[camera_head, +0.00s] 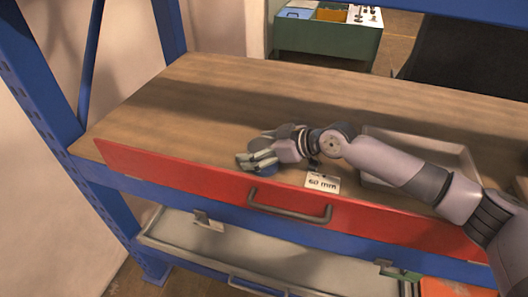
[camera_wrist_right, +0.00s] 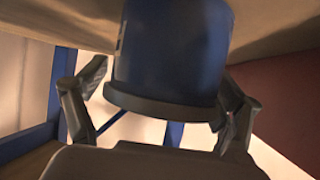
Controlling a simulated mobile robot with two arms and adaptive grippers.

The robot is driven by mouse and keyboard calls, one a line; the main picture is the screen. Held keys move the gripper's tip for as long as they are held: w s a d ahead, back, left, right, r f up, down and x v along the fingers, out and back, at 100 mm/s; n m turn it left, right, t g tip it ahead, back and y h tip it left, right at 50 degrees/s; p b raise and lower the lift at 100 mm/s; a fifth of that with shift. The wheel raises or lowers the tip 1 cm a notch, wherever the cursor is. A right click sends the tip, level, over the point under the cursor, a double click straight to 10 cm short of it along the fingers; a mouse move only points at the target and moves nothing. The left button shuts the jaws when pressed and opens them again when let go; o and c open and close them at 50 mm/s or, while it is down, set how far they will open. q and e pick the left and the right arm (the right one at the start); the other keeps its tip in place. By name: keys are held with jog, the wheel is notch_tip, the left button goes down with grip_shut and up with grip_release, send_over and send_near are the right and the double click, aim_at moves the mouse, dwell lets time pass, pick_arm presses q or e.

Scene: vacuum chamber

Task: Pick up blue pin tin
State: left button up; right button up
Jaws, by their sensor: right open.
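The blue pin tin (camera_wrist_right: 172,50) fills the top middle of the right wrist view, a blue cylinder with a dark rim. It stands between the two open fingers of my right gripper (camera_wrist_right: 160,105), with the left finger apart from it and the right finger close to its side. In the head view my right gripper (camera_head: 257,160) is low over the wooden shelf, just behind the red front edge. Its fingers mostly hide the tin there. Contact of the fingers with the tin cannot be told. My left gripper is not in view.
The wooden shelf (camera_head: 200,95) is clear to the left and behind. A grey tray (camera_head: 455,152) lies on it at right, behind my arm. A "60 mm" label (camera_head: 322,182) and a handle (camera_head: 290,213) are at the red front (camera_head: 180,178). Blue posts stand at left.

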jog(key=shift+w+a+f, duration=0.3)
jog(key=shift+a, duration=0.25)
jog(key=shift+s+d, duration=0.1)
jog(key=shift+c, duration=0.5)
jog(key=c, duration=1)
